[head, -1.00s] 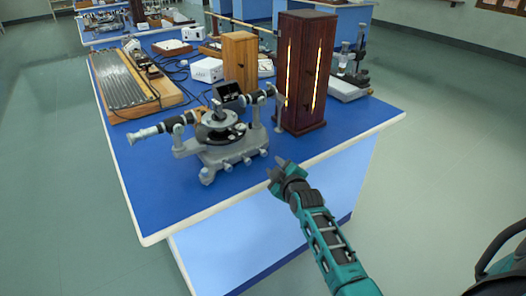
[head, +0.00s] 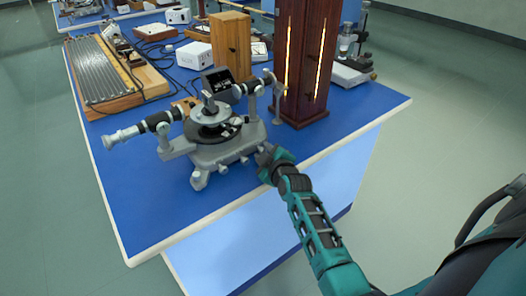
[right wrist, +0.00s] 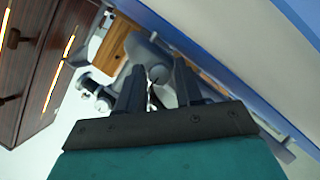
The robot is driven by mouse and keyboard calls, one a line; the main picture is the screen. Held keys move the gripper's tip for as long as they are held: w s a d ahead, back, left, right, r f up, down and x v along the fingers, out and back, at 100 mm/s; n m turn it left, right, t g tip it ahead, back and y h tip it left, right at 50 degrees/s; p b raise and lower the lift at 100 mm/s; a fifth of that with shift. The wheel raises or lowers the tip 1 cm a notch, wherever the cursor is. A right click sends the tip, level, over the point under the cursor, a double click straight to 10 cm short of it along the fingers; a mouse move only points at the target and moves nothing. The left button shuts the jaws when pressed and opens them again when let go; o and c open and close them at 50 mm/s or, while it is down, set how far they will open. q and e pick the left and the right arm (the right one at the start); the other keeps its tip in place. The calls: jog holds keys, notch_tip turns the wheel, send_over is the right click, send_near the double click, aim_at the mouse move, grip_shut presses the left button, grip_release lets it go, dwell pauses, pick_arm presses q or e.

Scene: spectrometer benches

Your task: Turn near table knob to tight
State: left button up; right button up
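The grey spectrometer (head: 210,140) stands upright near the front edge of the blue bench, with small round knobs along the front of its base. One front knob (head: 222,168) and another front knob (head: 244,160) show clear of the gripper. My right gripper (head: 265,154) is at the right front corner of the base, hiding what lies behind it. In the right wrist view its two dark fingers (right wrist: 159,68) are apart, with a round grey knob end (right wrist: 158,75) between or just beyond their tips; contact cannot be told. My left gripper is out of view.
A tall dark wooden lamp box (head: 305,60) with glowing slits stands close right of the spectrometer. A wooden box (head: 231,45) and a ridged board (head: 105,70) are behind it. The blue bench top (head: 150,210) is clear at the front left.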

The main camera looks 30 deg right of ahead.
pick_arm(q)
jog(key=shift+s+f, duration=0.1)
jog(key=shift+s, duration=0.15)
pick_arm(e)
jog(key=shift+c, duration=0.5)
grip_shut()
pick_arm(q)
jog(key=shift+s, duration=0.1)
pick_arm(e)
jog(key=shift+r, duration=0.1)
